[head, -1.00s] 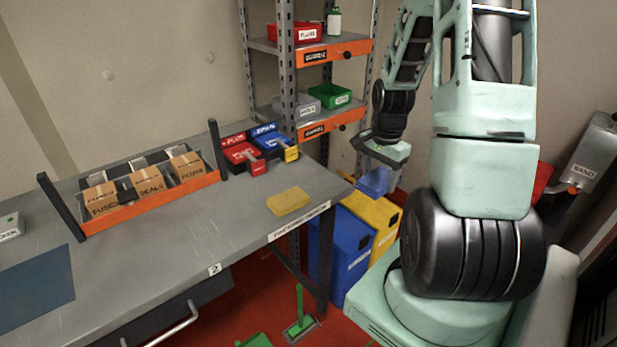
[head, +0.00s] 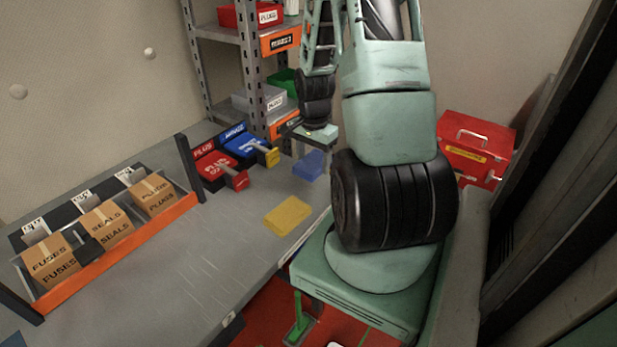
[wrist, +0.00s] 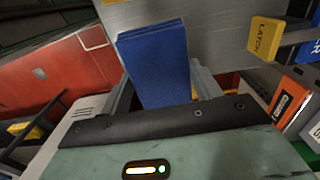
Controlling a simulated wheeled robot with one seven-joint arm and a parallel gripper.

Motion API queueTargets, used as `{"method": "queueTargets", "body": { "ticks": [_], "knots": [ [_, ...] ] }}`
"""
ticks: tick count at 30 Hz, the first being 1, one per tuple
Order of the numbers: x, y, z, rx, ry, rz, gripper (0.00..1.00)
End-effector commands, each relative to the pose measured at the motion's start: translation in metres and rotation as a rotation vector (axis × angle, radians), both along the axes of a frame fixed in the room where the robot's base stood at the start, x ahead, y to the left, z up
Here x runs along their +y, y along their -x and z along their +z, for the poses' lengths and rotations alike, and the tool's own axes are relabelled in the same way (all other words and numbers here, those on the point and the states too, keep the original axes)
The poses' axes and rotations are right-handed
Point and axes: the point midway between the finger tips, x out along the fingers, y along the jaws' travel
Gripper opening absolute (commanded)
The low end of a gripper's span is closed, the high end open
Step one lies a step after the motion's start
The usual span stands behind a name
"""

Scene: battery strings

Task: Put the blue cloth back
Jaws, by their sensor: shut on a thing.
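The blue cloth (head: 309,165) is a folded pad. It shows in the head view at the far right end of the grey workbench (head: 185,265). My gripper (head: 312,148) is shut on it and points down. In the wrist view the cloth (wrist: 155,62) sticks out from between the fingers, with the grey bench top beyond it. I cannot tell whether it touches the bench. A folded yellow cloth (head: 288,215) lies on the bench nearer to me, apart from the blue one.
Red (head: 217,168) and blue (head: 248,147) labelled units stand at the bench's back, left of my gripper. An orange-fronted rack (head: 118,255) holds cardboard boxes at the left. A metal shelf (head: 247,75) rises behind. A red toolbox (head: 476,148) is at the right.

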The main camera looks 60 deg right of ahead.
Motion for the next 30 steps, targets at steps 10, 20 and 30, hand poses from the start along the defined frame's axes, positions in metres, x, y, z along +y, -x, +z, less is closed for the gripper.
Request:
{"method": "queueTargets", "body": {
  "ticks": [10,20,30],
  "knots": [
    [0.001,0.000,-0.038,0.003,-0.003,0.003,0.38],
    [0.000,0.000,-0.064,-0.001,0.001,0.001,0.38],
    [0.000,0.000,-0.067,-0.001,0.001,0.001,0.68]
  ]
}}
